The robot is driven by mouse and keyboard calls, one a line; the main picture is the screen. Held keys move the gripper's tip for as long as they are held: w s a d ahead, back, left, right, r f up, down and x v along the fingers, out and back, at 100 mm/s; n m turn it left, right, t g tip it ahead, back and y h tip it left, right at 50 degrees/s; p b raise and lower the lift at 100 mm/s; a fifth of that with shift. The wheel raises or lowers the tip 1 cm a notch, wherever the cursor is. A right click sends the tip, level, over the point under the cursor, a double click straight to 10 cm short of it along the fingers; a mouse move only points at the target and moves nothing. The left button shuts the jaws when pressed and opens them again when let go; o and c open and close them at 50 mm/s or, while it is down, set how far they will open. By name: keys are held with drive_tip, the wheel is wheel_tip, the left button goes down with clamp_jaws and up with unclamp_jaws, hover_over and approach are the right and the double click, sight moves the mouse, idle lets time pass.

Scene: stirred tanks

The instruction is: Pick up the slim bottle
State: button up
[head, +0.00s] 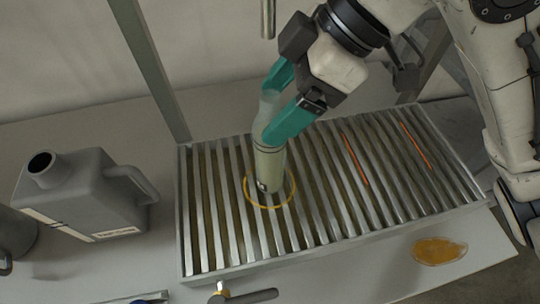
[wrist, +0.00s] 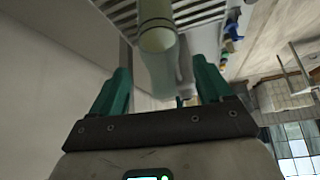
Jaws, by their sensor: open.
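The slim bottle (head: 269,160) is pale green and translucent. It stands upright on the slatted metal grate, inside a yellow ring marking (head: 247,190). My gripper (head: 271,111) has teal fingers, one on each side of the bottle's upper part in the head view, and its near finger hides some of the bottle. In the wrist view the bottle (wrist: 157,45) shows between and beyond the two open fingers of my gripper (wrist: 163,78). Gaps show on both sides of it there. I cannot tell whether either finger touches it.
A grey jug (head: 92,200) with a handle stands left of the grate (head: 215,225). An amber puddle (head: 439,251) lies at the front right. Two orange strips (head: 355,160) lie on the grate's right half. A metal post (head: 150,70) rises behind, and a pipe (head: 268,18) hangs above.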

sight(263, 120)
drive_tip(key=b+x, duration=0.2)
drive_tip(key=x, duration=0.2)
drive_tip(key=shift+s+b, duration=0.1)
drive_tip(key=shift+b, duration=0.3)
drive_tip(key=shift+r, duration=0.1)
clamp_jaws()
